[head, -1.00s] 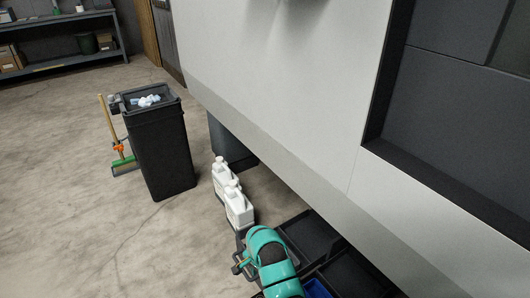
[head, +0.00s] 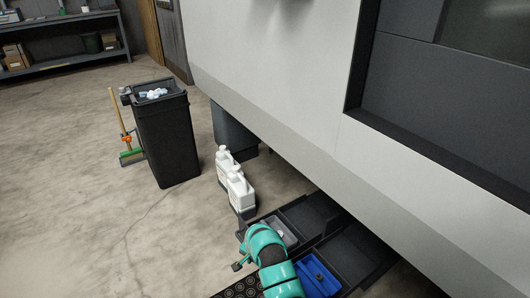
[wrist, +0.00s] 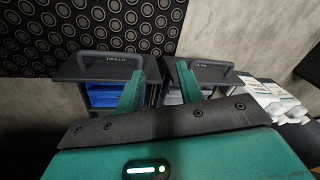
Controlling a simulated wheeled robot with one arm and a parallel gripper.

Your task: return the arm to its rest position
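My gripper (wrist: 160,68) shows in the wrist view with its two teal fingers apart and nothing between them. It is open above two dark drawers or trays with handles, a left one (wrist: 98,68) with blue inside and a right one (wrist: 205,70) with grey inside. In the head view my teal arm reaches in at the bottom, over the open dark trays. The fingers cannot be made out clearly there.
White bottles (head: 238,192) stand left of the trays, also in the wrist view (wrist: 275,105). A black bin (head: 167,135) and a broom (head: 123,130) stand further left. A blue container (head: 317,279) sits in a tray. A dark patterned mat (head: 240,289) lies in front. Open floor is at left.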

